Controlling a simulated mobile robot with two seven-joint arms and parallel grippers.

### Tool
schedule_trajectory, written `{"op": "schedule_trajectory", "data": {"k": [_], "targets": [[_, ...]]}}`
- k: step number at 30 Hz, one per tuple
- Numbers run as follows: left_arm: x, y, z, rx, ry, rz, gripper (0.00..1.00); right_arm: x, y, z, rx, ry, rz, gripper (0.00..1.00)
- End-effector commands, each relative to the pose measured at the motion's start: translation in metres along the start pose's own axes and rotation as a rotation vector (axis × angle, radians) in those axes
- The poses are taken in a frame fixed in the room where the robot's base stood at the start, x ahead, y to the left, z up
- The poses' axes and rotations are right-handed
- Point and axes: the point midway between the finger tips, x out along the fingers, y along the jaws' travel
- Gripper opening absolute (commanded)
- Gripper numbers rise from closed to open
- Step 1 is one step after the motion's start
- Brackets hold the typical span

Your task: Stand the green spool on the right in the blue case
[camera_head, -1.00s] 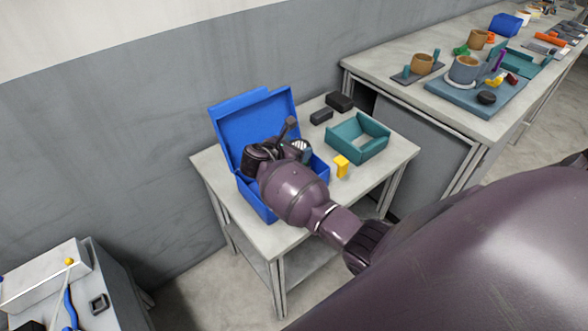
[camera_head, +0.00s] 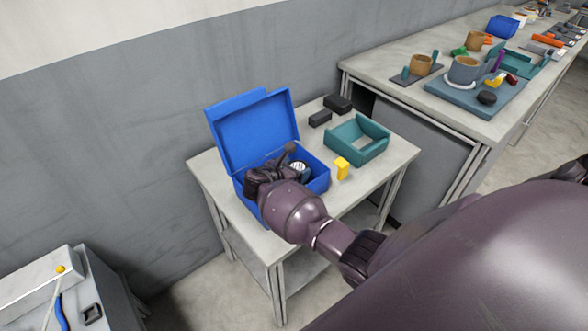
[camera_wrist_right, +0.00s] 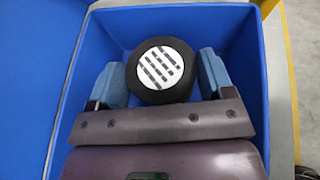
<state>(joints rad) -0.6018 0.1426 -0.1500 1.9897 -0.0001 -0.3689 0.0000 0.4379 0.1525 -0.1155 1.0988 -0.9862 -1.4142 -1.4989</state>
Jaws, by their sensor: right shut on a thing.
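The blue case (camera_head: 256,131) stands open on the small table, its lid up at the back. Its blue walls also fill much of the right wrist view (camera_wrist_right: 238,70). My right gripper (camera_head: 294,168) is at the case's opening. In the right wrist view, the gripper (camera_wrist_right: 162,78) is shut on a black round spool (camera_wrist_right: 160,72) with a striped white top, seen end-on. The striped top also shows in the head view (camera_head: 300,168). No green shows on it, and its lower part is hidden. I cannot tell whether it touches the case floor. My left gripper is out of view.
A teal open tray (camera_head: 346,156), a yellow block (camera_head: 342,168) and two black blocks (camera_head: 338,103) are on the same table, right of the case. A longer table (camera_head: 387,70) with several objects stands behind at the right. The small table's front left is clear.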

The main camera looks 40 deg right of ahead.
Motion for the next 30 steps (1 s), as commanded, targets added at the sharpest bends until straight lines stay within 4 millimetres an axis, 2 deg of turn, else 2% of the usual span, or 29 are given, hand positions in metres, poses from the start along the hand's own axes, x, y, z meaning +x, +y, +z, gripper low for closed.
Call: {"op": "schedule_trajectory", "data": {"k": [4,5,6,17,23,30], "targets": [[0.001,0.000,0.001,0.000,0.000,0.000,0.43,0.002,0.000,-0.003,-0.001,-0.001,0.000,0.44],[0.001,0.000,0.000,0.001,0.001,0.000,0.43,0.001,0.000,-0.003,-0.001,0.000,0.000,0.79],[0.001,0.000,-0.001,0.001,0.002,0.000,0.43,0.001,0.000,-0.003,-0.001,0.000,0.000,0.85],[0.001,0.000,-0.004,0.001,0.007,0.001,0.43,0.000,0.000,0.001,0.001,0.000,0.000,0.85],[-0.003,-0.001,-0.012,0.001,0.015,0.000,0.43,-0.027,0.000,0.002,0.001,0.001,0.002,0.85],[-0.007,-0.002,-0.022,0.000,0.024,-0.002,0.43,-0.075,0.000,0.002,0.001,0.002,0.003,0.85]]}}
